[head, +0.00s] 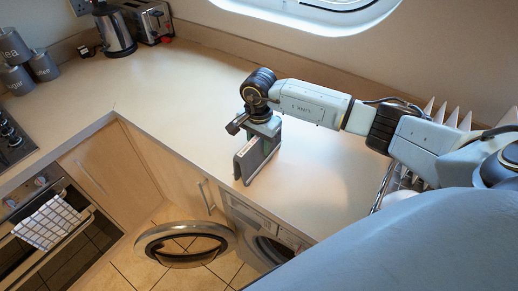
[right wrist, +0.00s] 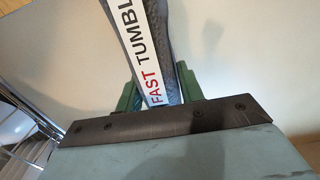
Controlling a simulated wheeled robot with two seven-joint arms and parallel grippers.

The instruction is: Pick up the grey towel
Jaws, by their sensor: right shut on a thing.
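My right gripper (head: 257,152) points down over the worktop near its front edge, above the washing machine. It is shut on a thin dark grey thing, which I take to be the grey towel (right wrist: 168,60). In the right wrist view it stands between the two green fingers, with a textured grey surface and a white strip reading "FAST TUMBL" in red and black. My left gripper is not in view.
The worktop (head: 190,85) is clear left of the gripper. A kettle (head: 114,32), a toaster (head: 147,20) and grey canisters (head: 42,66) stand at the back left. The washing machine door (head: 184,262) hangs open below. A checked cloth (head: 42,221) hangs on the oven. A rack with plates is at right.

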